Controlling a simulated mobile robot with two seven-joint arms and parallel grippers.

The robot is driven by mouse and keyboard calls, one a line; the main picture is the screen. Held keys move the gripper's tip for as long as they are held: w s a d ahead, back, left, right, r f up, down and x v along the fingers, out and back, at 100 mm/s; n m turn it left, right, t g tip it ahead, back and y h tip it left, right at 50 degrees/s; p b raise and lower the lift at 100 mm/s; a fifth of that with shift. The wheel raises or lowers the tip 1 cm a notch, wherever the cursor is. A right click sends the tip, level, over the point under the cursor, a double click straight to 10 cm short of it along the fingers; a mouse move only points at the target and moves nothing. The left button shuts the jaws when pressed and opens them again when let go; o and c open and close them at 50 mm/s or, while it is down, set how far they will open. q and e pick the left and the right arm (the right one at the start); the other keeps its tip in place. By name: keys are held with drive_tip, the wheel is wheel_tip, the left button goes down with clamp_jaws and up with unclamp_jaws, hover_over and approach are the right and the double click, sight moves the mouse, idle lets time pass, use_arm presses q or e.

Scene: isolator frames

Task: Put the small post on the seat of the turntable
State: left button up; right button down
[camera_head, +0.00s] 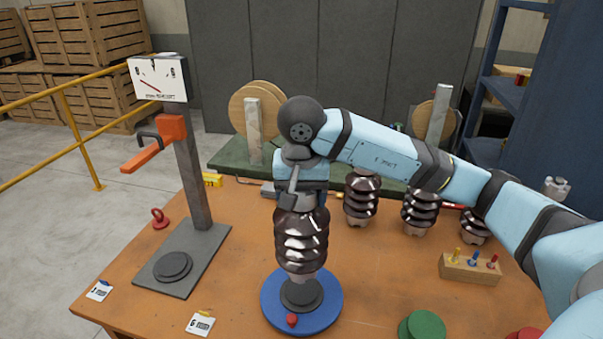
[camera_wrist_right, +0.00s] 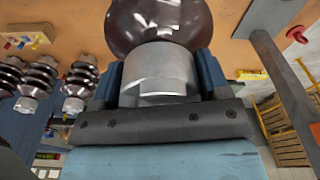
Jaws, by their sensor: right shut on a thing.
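A dark brown ribbed post (camera_head: 302,240) with metal end caps stands upright below my right gripper (camera_head: 301,197). The gripper is shut on its top metal cap. In the right wrist view the cap (camera_wrist_right: 160,75) sits between the two blue fingers, with a brown rib beyond it. The turntable (camera_head: 270,302) is a blue disc with a dark round seat (camera_head: 302,298) and a small red knob (camera_head: 292,320) at its front. The post's lower end is directly over the seat; I cannot tell whether it touches. My left gripper is not in view.
Several similar brown posts (camera_head: 361,200) stand behind to the right. A gauge stand (camera_head: 190,170) with an orange lever and grey base is at left. A wooden block with coloured pegs (camera_head: 470,268) and a green round piece (camera_head: 424,325) are at right.

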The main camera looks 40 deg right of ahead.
sight(302, 223)
drive_tip(key=shift+f+p, duration=0.4)
drive_tip(key=shift+f, duration=2.8)
drive_tip(key=shift+c, duration=0.6)
unclamp_jaws()
drive_tip(key=shift+f, duration=0.2)
drive_tip(key=shift+s+a, duration=0.1)
drive_tip(key=shift+s, duration=0.05)
